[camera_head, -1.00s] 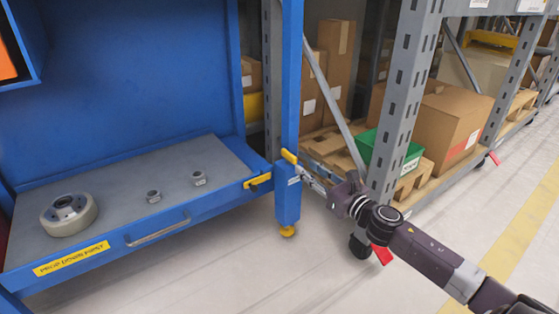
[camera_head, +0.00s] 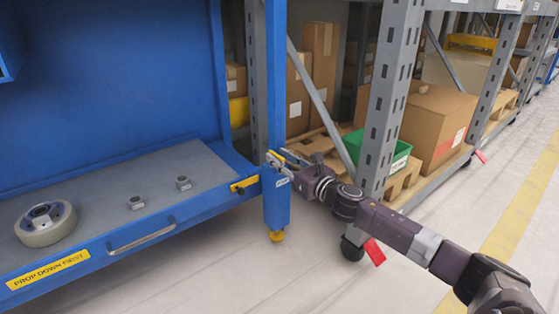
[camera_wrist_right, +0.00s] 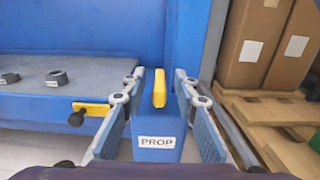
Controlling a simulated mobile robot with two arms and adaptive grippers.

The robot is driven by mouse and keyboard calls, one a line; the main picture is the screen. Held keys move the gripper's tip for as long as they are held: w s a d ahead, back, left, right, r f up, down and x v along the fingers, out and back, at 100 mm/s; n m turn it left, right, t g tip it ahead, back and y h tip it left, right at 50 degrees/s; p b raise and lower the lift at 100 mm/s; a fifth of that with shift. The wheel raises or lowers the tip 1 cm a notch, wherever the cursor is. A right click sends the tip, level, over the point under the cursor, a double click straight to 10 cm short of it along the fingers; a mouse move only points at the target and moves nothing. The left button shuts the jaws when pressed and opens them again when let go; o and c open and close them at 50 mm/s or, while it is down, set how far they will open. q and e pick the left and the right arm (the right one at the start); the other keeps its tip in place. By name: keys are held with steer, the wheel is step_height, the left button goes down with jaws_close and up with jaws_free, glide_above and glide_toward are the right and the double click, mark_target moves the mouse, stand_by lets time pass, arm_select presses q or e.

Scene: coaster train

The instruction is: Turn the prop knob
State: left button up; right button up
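The prop knob (camera_head: 273,159) is a small yellow bar on top of a blue post (camera_head: 276,210) beside the workbench. In the right wrist view the knob (camera_wrist_right: 159,88) stands upright, above a white label reading "PROP" (camera_wrist_right: 157,142). My right gripper (camera_head: 285,158) is at the knob, reaching in from the right. In the right wrist view its two fingers (camera_wrist_right: 158,84) are open, one on each side of the knob, with a visible gap on both sides. My left gripper is not in view.
A second yellow handle (camera_head: 244,184) sits left of the post on the bench edge. The blue bench (camera_head: 100,190) holds a wheel (camera_head: 46,222) and two nuts. A grey rack upright (camera_head: 392,90) and a green bin (camera_head: 385,155) stand close to my right arm.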

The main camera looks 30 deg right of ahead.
steer(key=shift+w, duration=0.1)
jaws_close()
stand_by(0.4)
